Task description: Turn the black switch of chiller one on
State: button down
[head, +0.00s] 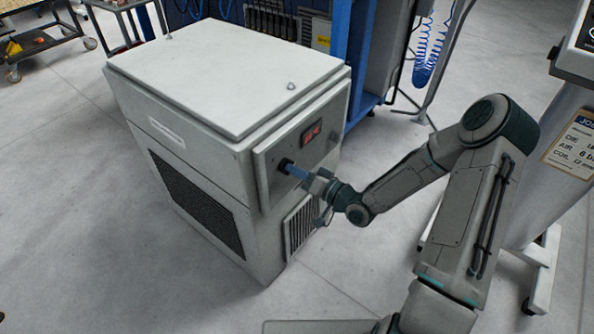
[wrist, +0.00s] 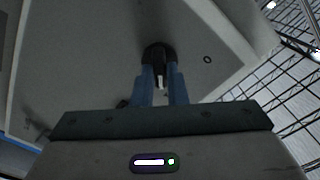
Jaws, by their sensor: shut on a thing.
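The chiller (head: 220,120) is a light grey cabinet standing on the floor, with a red lit display (head: 311,132) on its front panel. The black switch (head: 284,166) sits on that panel, below and left of the display. In the wrist view the black switch (wrist: 158,52) shows a white mark and stands between the fingertips. My gripper (head: 293,169) reaches the panel from the right, and its blue fingers (wrist: 160,80) are closed on the switch from both sides. The fingers hide part of the switch in the head view. I cannot read the label by the switch.
A blue rack (head: 347,60) with hanging blue coiled hoses (head: 430,55) stands behind the chiller. A grey machine with a sign (head: 575,140) stands at the right. A cart (head: 40,40) is at the back left.

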jog(key=c, duration=1.4)
grip_release()
jog(key=shift+c, duration=0.2)
jog(key=v, duration=1.4)
jog(key=shift+w, duration=0.1)
